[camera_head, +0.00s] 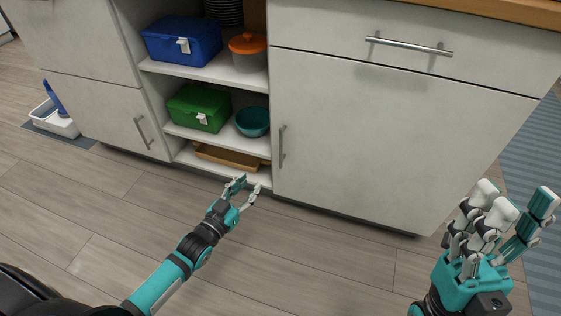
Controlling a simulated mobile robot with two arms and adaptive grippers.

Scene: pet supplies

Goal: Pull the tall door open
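The tall light-grey cabinet door (390,135) stands shut below a drawer, right of the open shelves. Its vertical metal handle (281,146) is near its left edge. My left gripper (248,185) is low in front of the bottom shelf, to the left of and below this handle. Its fingers are apart with nothing between them, and it does not appear to touch the handle. My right gripper (517,195) is at the right, in front of the door's lower right side, with its fingers spread and empty.
The drawer (415,68) above the door has a horizontal handle. The wooden floor (310,255) in front is clear.

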